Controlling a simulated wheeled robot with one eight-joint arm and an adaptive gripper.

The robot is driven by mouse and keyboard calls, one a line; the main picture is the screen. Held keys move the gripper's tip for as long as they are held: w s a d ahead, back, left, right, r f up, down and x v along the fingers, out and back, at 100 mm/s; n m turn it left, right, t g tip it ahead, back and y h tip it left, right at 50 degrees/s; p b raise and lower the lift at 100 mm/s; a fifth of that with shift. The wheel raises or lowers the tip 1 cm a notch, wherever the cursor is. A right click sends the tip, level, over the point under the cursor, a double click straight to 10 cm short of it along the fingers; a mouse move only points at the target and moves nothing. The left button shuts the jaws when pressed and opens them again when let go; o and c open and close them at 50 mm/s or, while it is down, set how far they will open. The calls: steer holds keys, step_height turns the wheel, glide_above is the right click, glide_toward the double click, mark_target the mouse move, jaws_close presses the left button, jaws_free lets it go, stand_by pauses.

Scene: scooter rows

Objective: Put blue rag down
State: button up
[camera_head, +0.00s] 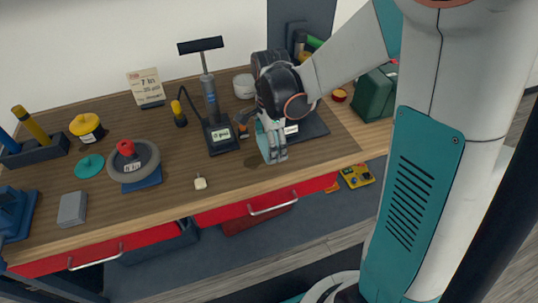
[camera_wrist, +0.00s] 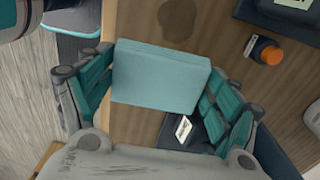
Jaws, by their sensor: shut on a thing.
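The blue rag (camera_wrist: 160,75) is a light blue, folded, block-like piece. In the wrist view it sits between the two teal-padded fingers of my gripper (camera_wrist: 157,92), which is shut on it. In the head view my gripper (camera_head: 272,150) is over the front part of the wooden workbench (camera_head: 225,173), right of centre. The rag (camera_head: 264,142) shows there only partly, between the fingers. It appears to be above the bench top; the exact gap cannot be told.
A dark patch (camera_head: 254,163) marks the wood near my gripper. A black-based hand pump (camera_head: 220,135) stands to the left, with an orange-capped bottle (camera_head: 242,126) close by. A dark tray (camera_head: 314,127) lies behind right. A small white tag (camera_head: 200,183) lies near the front edge.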

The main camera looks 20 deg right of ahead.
steer(key=shift+f+b, duration=0.75)
steer(key=shift+f, duration=1.55)
steer(key=shift+f, duration=0.2)
steer(key=o, duration=1.1)
steer(key=shift+r, duration=0.15)
